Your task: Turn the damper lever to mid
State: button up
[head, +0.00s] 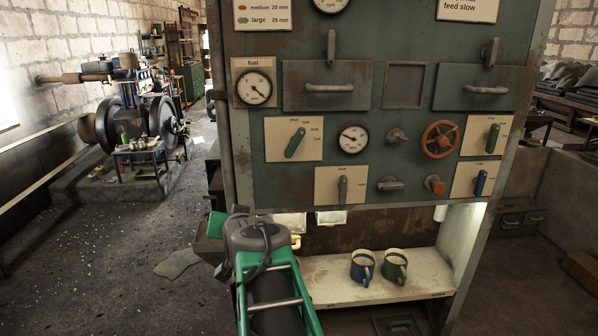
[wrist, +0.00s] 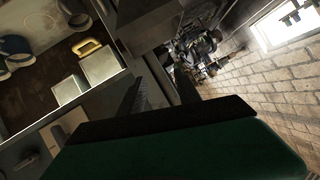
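Several levers on pale plates sit on the green panel; their labels are too small to read, so I cannot tell which is the damper lever. A green lever (head: 295,143) at left is tilted. A grey lever (head: 343,189) below it stands upright. At right are another green lever (head: 492,138) and a blue lever (head: 480,182), both near upright. My gripper (wrist: 158,78) shows in the wrist view as two dark fingers with a gap between them, nothing held. In the head view my arm's end is low, left of and below the levers; its fingers are hidden there.
The panel also carries a red handwheel (head: 440,139), gauges, knobs and drawer handles that stick out. Below, a shelf (head: 335,290) holds a blue mug (head: 362,266) and a green mug (head: 394,267). A yellow handle (wrist: 87,47) is near my gripper. Open floor lies left.

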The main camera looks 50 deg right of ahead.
aim_at(294, 146)
jog(key=s+d+r+m+t+h, duration=0.1)
jog(key=s+d+r+m+h, duration=0.55)
jog(key=d+r, duration=0.65)
jog(key=shift+n+h, duration=0.25)
jog(key=shift+n, duration=0.3)
jog(key=w+d, duration=0.1)
jog(key=d, duration=0.1)
jog(key=w+d, duration=0.1)
jog(key=d, duration=0.1)
jog(key=w+d, duration=0.1)
jog(key=d, duration=0.1)
jog(key=shift+d+f+p, duration=0.15)
jog(key=shift+d+p, duration=0.1)
jog(key=shift+p, duration=0.15)
jog(key=shift+d, duration=0.15)
jog(key=shift+c, duration=0.6)
grip_shut()
